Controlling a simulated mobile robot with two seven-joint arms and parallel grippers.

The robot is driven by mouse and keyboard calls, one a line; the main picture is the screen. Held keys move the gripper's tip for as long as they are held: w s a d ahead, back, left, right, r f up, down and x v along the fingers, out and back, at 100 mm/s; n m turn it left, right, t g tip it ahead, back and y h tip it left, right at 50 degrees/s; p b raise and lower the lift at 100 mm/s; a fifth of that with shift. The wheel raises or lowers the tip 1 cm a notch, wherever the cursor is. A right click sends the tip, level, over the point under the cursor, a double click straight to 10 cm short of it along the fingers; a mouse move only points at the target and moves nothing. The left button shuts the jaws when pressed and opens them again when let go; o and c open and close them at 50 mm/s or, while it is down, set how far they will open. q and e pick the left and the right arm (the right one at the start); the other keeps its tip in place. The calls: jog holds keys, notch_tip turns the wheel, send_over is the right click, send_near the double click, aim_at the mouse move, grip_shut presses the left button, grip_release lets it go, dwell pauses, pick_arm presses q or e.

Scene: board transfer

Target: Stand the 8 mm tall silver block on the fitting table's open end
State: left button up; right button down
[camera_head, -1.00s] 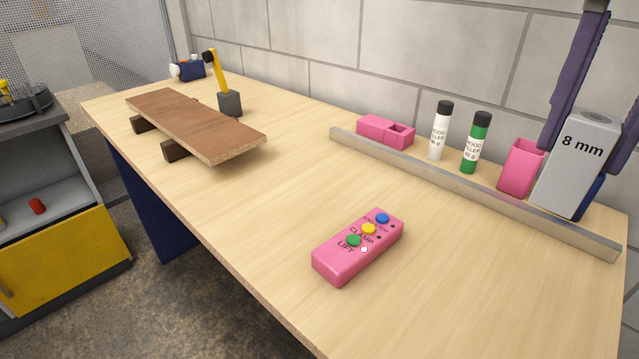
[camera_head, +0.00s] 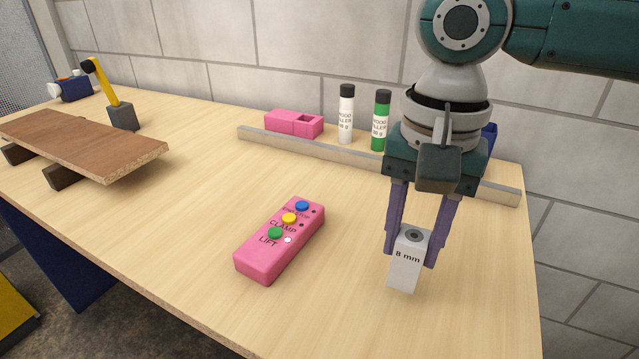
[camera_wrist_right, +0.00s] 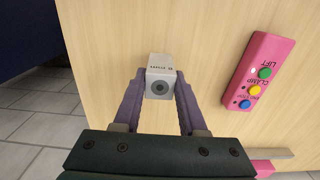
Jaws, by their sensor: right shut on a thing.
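The silver block (camera_head: 405,272), marked "8 mm" with a dark round recess in its top, is upright between the fingers of my right gripper (camera_head: 411,252). In the right wrist view the block (camera_wrist_right: 160,84) also sits between both fingers. The block is over the front right part of the light wooden table (camera_head: 350,290), clear of the rail. I cannot tell whether its base touches the tabletop. My left gripper is not in view.
A pink button box (camera_head: 280,242) lies left of the block. A brown board (camera_head: 85,145) rests on dark supports at left.

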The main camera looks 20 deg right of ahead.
jog(key=shift+f, duration=1.35)
jog(key=shift+c, duration=2.3)
grip_release()
jog(key=shift+f, duration=0.1)
